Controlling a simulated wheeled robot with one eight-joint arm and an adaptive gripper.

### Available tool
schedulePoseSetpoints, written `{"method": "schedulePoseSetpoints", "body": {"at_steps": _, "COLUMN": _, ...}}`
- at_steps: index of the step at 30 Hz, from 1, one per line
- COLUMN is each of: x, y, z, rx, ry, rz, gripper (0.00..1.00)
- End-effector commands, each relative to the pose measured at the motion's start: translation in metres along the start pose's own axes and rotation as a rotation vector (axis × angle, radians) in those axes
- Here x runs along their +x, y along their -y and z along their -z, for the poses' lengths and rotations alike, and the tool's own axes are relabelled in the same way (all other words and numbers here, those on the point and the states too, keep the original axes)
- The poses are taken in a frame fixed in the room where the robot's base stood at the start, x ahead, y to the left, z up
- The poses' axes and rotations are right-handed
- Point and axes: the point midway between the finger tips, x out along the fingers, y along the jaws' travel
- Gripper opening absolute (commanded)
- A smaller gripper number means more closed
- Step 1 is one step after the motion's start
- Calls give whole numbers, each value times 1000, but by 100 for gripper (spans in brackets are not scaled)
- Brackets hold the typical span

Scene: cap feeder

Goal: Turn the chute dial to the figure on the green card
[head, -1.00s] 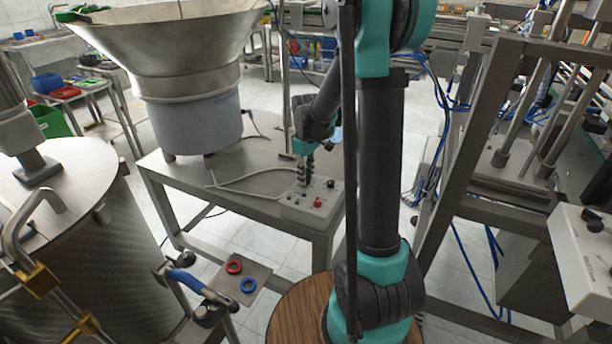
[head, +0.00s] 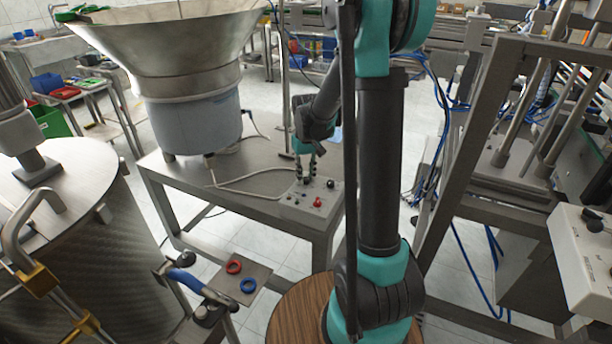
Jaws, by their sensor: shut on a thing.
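My gripper (head: 307,179) points straight down at the back left of the top of a small grey control box (head: 295,209). Its two dark fingers show side by side, shut on a small knob there, which I take for the chute dial. The fingers hide the dial, and its figures are too small to read. The box also carries a black knob (head: 330,184) at its back right and a red button (head: 318,202) near its front. I cannot make out a green card.
The box stands at the front right of a steel table (head: 262,150). A large feeder bowl (head: 175,50) stands behind it to the left, with a grey cable (head: 240,190) running to the box. A red ring (head: 233,267) and a blue ring (head: 248,285) lie on a small plate in front.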

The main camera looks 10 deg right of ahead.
Motion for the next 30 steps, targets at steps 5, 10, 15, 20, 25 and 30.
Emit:
{"method": "schedulePoseSetpoints", "body": {"at_steps": 5, "x": 0, "y": 0, "z": 0, "rx": 168, "ry": -1, "rz": 0, "gripper": 0}}
{"method": "schedulePoseSetpoints", "body": {"at_steps": 10, "x": 0, "y": -1, "z": 0, "rx": 330, "ry": -1, "rz": 0, "gripper": 0}}
{"method": "schedulePoseSetpoints", "body": {"at_steps": 15, "x": 0, "y": -1, "z": 0, "rx": 491, "ry": -1, "rz": 0, "gripper": 0}}
{"method": "schedulePoseSetpoints", "body": {"at_steps": 20, "x": 0, "y": -1, "z": 0, "rx": 643, "ry": -1, "rz": 0, "gripper": 0}}
{"method": "schedulePoseSetpoints", "body": {"at_steps": 25, "x": 0, "y": -1, "z": 0, "rx": 804, "ry": -1, "rz": 0, "gripper": 0}}
{"method": "schedulePoseSetpoints", "body": {"at_steps": 30, "x": 0, "y": -1, "z": 0, "rx": 965, "ry": -1, "rz": 0, "gripper": 0}}
